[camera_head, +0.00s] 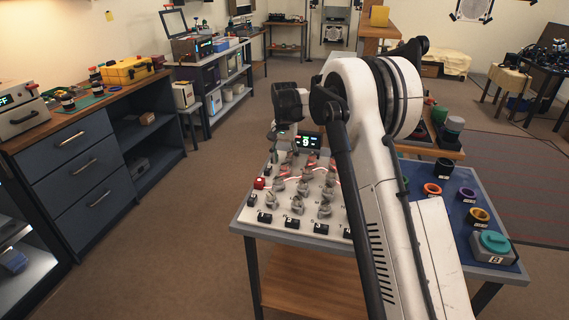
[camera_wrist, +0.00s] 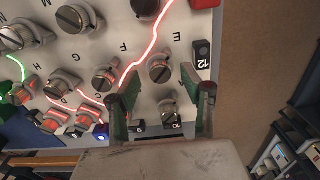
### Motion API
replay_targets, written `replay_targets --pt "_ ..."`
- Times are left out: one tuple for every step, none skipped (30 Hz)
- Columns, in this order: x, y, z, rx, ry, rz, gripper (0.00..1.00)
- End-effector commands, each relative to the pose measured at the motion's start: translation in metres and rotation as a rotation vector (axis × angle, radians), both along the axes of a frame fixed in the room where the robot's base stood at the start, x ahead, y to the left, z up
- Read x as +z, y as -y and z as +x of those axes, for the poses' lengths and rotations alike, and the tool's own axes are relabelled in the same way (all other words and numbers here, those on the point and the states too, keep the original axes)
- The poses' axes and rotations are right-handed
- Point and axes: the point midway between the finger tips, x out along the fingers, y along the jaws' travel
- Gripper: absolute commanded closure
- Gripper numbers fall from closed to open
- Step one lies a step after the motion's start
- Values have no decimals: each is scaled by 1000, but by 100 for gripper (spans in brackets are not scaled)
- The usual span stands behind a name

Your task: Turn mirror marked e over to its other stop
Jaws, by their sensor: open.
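The pale panel (camera_head: 285,215) carries several knob-like mirror mounts, with red light lines running between some of them. In the wrist view the panel (camera_wrist: 225,20) appears upside down, with dark letters beside the mounts. One mount (camera_wrist: 160,68) shows between the fingertips and another (camera_wrist: 168,108) further back between the fingers. I cannot tell whether either is touched. In the head view my arm hides the panel's right part.
A small display (camera_head: 307,141) reading 9 stands at the panel's back edge. A red button (camera_head: 259,183) sits at its left side. Dark numbered blocks, including 12 (camera_wrist: 201,54), line one edge. A blue mat (camera_head: 455,222) with rings and a teal-lidded box (camera_head: 491,246) lies at right.

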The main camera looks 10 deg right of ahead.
Motion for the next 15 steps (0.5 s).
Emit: replay_targets --pt "10 0 0 0 0 0 58" --pt "16 0 0 0 0 0 58" --pt "24 0 0 0 0 0 58" --pt "31 0 0 0 0 0 58" --pt "36 0 0 0 0 0 58" --pt "45 0 0 0 0 0 58" --pt "50 0 0 0 0 0 58" --pt "56 0 0 0 0 0 58" --pt "64 0 0 0 0 0 58" --pt "69 0 0 0 0 0 58" --pt "73 0 0 0 0 0 58" --pt "79 0 0 0 0 0 58" --pt "83 0 0 0 0 0 58" --pt "86 0 0 0 0 0 58" --pt "90 0 0 0 0 0 58"
